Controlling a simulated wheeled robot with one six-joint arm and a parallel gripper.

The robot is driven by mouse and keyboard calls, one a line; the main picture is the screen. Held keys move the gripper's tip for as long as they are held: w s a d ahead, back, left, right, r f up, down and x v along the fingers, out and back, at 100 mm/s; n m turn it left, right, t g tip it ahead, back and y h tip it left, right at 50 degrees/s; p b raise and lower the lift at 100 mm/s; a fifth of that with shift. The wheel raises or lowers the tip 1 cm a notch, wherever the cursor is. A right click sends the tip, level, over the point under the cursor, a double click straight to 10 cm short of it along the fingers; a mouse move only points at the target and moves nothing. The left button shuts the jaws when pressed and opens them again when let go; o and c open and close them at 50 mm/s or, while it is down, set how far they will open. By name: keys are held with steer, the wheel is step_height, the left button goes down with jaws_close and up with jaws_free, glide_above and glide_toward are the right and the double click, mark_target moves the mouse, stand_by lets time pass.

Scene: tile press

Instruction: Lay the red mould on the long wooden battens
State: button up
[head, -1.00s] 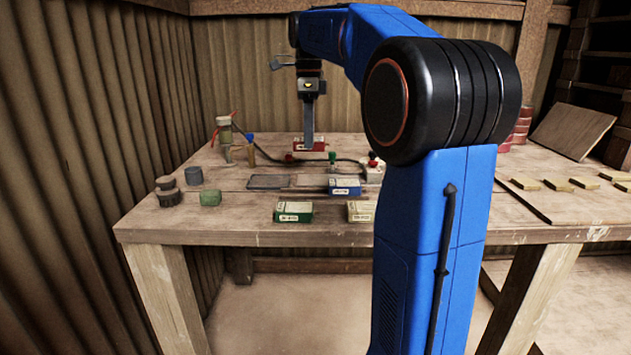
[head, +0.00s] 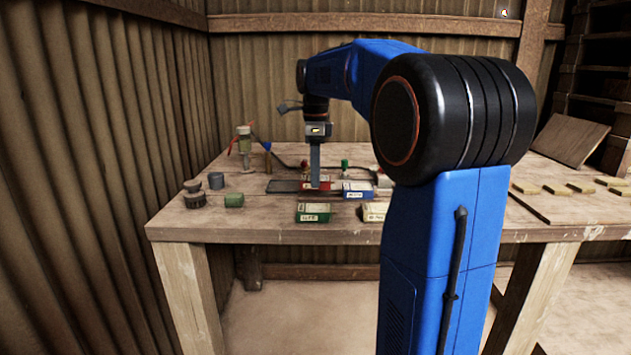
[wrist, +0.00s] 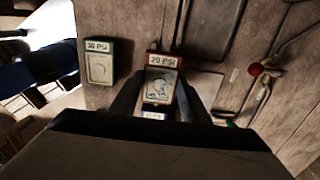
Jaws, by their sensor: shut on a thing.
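The red mould (head: 325,185) is a small red box with a pale top. In the wrist view the red mould (wrist: 161,84), marked 20 PSI, sits between my two fingers. My gripper (head: 315,184) points down and is shut on it; its fingers (wrist: 157,98) flank the mould's sides. The mould is over the bench, left of the blue box (head: 357,189); whether it touches the bench I cannot tell. Several short pale wooden pieces (head: 553,189) lie on the right of the bench; I cannot tell whether any are the long battens.
A green box (head: 313,212), marked 30 PSI in the wrist view (wrist: 99,62), and a cream box (head: 374,212) stand near the front edge. A dark flat plate (head: 282,186) lies left of my gripper. Jars and a green block (head: 234,200) stand farther left.

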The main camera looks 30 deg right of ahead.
steer(key=shift+f, duration=1.2)
steer(key=o, duration=1.3)
steer(key=shift+f, duration=0.1)
step_height(320, 180, up, 12)
steer(key=shift+r, duration=0.15)
